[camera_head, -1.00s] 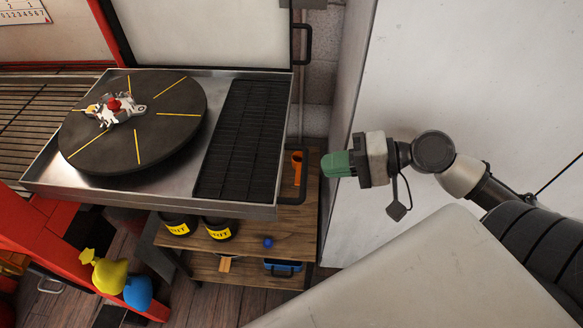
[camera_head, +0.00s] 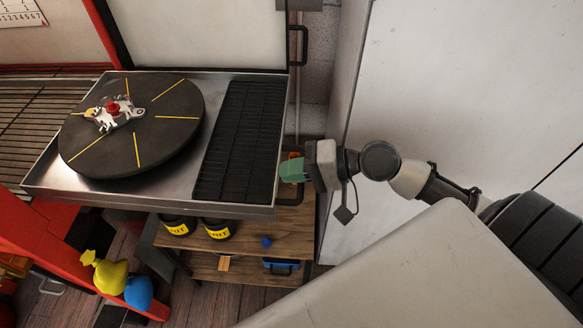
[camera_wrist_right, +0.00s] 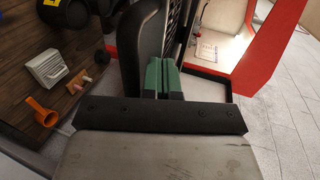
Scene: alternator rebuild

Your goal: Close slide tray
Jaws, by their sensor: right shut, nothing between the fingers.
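The slide tray (camera_head: 165,202) is a shallow metal tray standing out from the machine, with a dark round turntable (camera_head: 160,140) and a black ribbed mat (camera_head: 238,140) on it. A metal part with a red top (camera_head: 112,108) sits on the turntable. My right gripper (camera_head: 291,171) has green fingers and is shut and empty at the tray's right edge, overlapping the side handle in the head view. In the right wrist view the shut fingers (camera_wrist_right: 163,78) are just right of a thick black handle bar (camera_wrist_right: 140,45). Whether they touch it I cannot tell. My left gripper is not in view.
A wooden shelf (camera_head: 180,240) below the tray holds black pots with yellow labels (camera_head: 218,229) and a blue ball (camera_head: 266,241). An orange tool (camera_wrist_right: 42,112) shows in the right wrist view. A pale wall panel (camera_head: 450,90) stands at the right.

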